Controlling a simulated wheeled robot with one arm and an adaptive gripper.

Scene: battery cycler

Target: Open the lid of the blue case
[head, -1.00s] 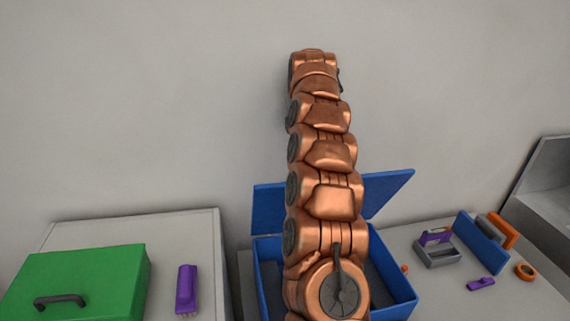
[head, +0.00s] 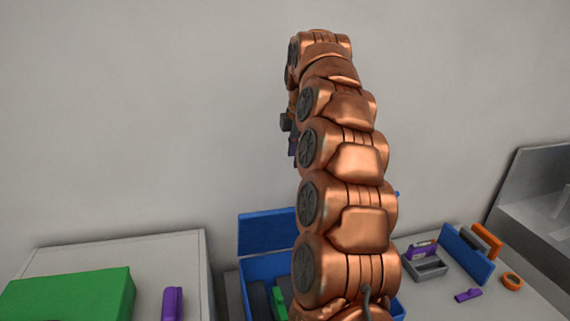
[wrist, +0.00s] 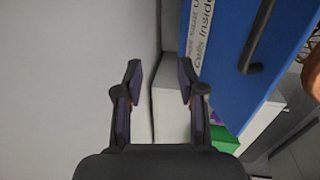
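The blue case (head: 255,268) stands with its lid (head: 266,232) raised toward the wall. My arm hides the right part of both. Inside the case, dark and green items show. In the wrist view, the outer face of the blue lid (wrist: 228,50) fills the upper right, with a black handle and a white label reading "Cells Inside". My gripper (wrist: 160,82) is open, its two fingers apart with nothing between them, left of the lid. In the head view, only small dark parts of the gripper (head: 291,135) show behind the arm.
A green box (head: 70,298) and a purple item (head: 172,303) are on the left surface. On the right are a grey holder (head: 427,266), an upright blue panel (head: 466,254), an orange ring (head: 512,281) and a small purple item (head: 468,295). A bare wall is behind.

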